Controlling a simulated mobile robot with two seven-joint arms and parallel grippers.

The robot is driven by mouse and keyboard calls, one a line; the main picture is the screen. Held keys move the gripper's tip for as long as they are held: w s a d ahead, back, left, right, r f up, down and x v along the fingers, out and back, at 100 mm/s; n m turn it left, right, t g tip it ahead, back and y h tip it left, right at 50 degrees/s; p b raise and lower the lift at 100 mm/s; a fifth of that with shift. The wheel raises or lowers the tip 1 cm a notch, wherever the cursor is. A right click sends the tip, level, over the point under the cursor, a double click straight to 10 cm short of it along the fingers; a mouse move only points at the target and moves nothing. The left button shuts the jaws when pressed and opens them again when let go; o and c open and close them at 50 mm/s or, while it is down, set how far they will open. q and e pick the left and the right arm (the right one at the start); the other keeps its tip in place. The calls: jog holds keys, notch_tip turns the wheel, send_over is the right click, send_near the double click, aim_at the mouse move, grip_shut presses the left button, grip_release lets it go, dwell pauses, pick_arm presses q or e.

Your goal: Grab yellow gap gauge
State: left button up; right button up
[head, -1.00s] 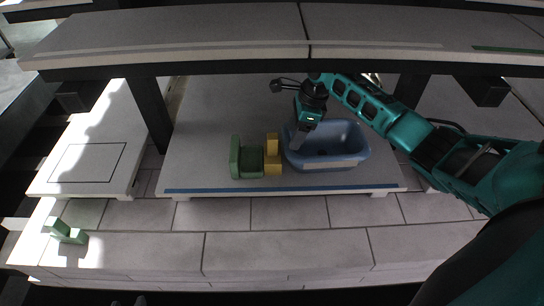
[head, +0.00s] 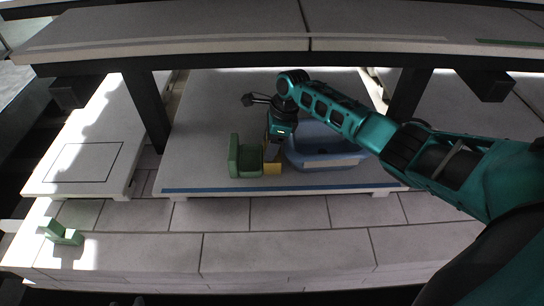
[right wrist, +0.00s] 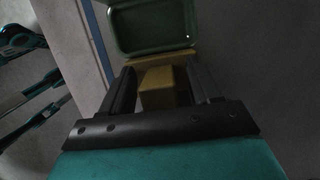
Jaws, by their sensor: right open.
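The yellow gap gauge (head: 272,168) stands on the grey shelf between a green block-shaped piece and a blue bin. In the head view my right gripper covers its upper part. In the right wrist view the gauge (right wrist: 160,88) shows between the two dark fingers of my right gripper (right wrist: 162,90), one finger on each side. The right gripper (head: 275,145) is open and points down over the gauge. I cannot tell whether the fingers touch it. My left gripper is not in view.
The green piece (head: 243,160) stands right beside the gauge on the left; the blue bin (head: 325,160) is close on the right. An upper shelf (head: 200,35) spans above. A smaller green piece (head: 62,233) stands on the front ledge at left.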

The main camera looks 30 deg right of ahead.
jog(key=shift+c, duration=0.3)
grip_shut()
dwell(0.3)
